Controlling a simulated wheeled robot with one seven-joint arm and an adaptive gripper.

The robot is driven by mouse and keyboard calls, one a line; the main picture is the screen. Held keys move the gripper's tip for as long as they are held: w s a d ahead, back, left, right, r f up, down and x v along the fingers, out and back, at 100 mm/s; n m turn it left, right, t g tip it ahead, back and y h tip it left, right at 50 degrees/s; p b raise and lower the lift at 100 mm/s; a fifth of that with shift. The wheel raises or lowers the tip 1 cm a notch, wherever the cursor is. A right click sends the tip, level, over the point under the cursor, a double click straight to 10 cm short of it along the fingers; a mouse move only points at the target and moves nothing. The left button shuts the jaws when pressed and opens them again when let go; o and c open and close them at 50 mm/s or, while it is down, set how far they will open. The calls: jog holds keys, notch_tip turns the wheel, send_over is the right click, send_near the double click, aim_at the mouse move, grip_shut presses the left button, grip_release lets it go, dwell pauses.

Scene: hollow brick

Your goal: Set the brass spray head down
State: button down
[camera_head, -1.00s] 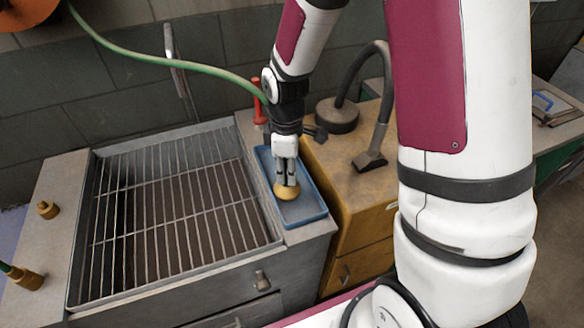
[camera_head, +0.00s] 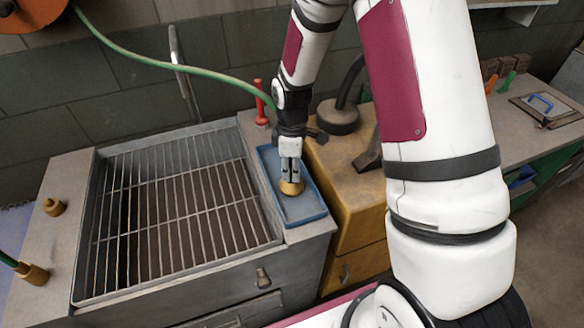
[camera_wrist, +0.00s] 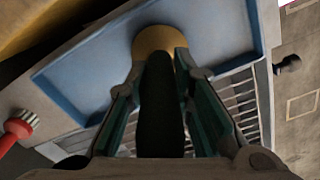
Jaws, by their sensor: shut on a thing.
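The brass spray head (camera_head: 291,187) is between the fingertips of my gripper (camera_head: 290,176), over the blue tray (camera_head: 308,217) on the ledge right of the sink. In the wrist view the spray head (camera_wrist: 160,40) shows as a round brass rim beyond the fingers, with the blue tray (camera_wrist: 90,75) around it. My gripper is shut on the spray head and points down. I cannot tell whether the spray head touches the tray floor. The fingers hide part of it.
A sink with a metal grate (camera_head: 175,215) lies to the left. A red-handled brush (camera_head: 261,100) stands behind the tray. A yellow cabinet (camera_head: 345,200) with a dark round-based hose piece (camera_head: 338,115) is to the right. Brass fittings (camera_head: 53,207) sit on the far-left ledge.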

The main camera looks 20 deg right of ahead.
jog(key=shift+f, duration=0.2)
jog(key=c, duration=1.4)
grip_release()
jog(key=shift+r, duration=0.15)
